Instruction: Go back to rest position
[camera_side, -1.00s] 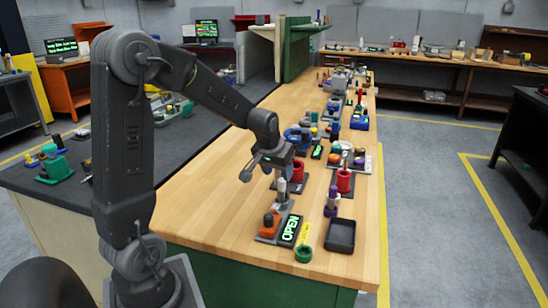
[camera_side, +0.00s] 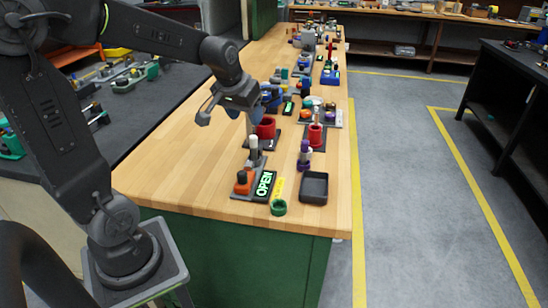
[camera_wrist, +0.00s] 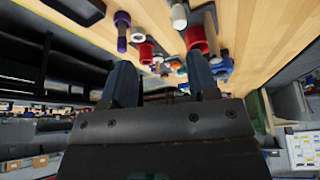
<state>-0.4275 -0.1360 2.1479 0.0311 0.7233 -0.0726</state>
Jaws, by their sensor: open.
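My gripper (camera_side: 250,105) is in the air above the near part of the wooden bench. It is empty. In the wrist view my gripper (camera_wrist: 160,80) shows two dark blue fingers spread apart with nothing between them. Below it in the side view stands a grey post with a white top (camera_side: 253,146), apart from the fingers. Beside the post's foot are an orange-red knob (camera_side: 243,184) and a display reading OPEN (camera_side: 265,185) in green letters.
A red cup (camera_side: 266,128) stands just behind the post. A black tray (camera_side: 314,188), a green ring (camera_side: 278,208) and a purple-and-white part (camera_side: 304,155) are near the front right. The wooden bench (camera_side: 185,150) is bare on the left.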

